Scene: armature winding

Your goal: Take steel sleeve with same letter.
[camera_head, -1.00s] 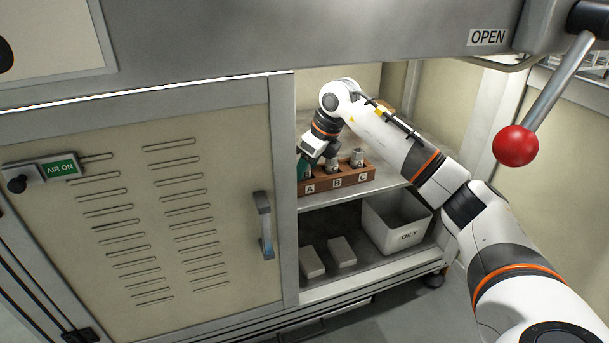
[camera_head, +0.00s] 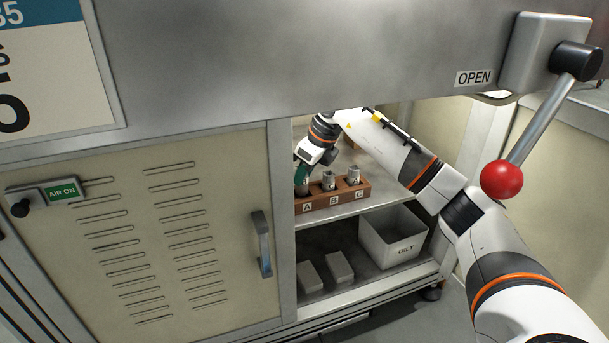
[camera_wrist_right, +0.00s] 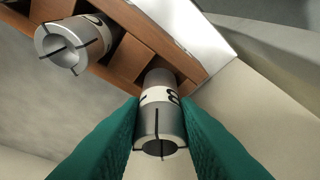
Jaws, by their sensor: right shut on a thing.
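The wooden rack (camera_head: 342,198) labelled A, B and C stands on the cabinet's upper shelf. Steel sleeves stand at B (camera_head: 328,180) and C (camera_head: 353,176). My right gripper (camera_head: 301,180) is at the A end. In the right wrist view its green fingers (camera_wrist_right: 160,135) are shut on a steel sleeve (camera_wrist_right: 159,118) with a slotted end and a dark letter on a white band, only partly readable. Whether this sleeve is clear of its slot cannot be told. Another sleeve (camera_wrist_right: 62,42) stands beside it in the rack. My left gripper is not in view.
The cabinet door (camera_head: 140,240) is at the left, beside the opening. Below the shelf are a white bin (camera_head: 385,248) and two pale blocks (camera_head: 338,266). A red-knobbed lever (camera_head: 501,180) hangs near my right arm.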

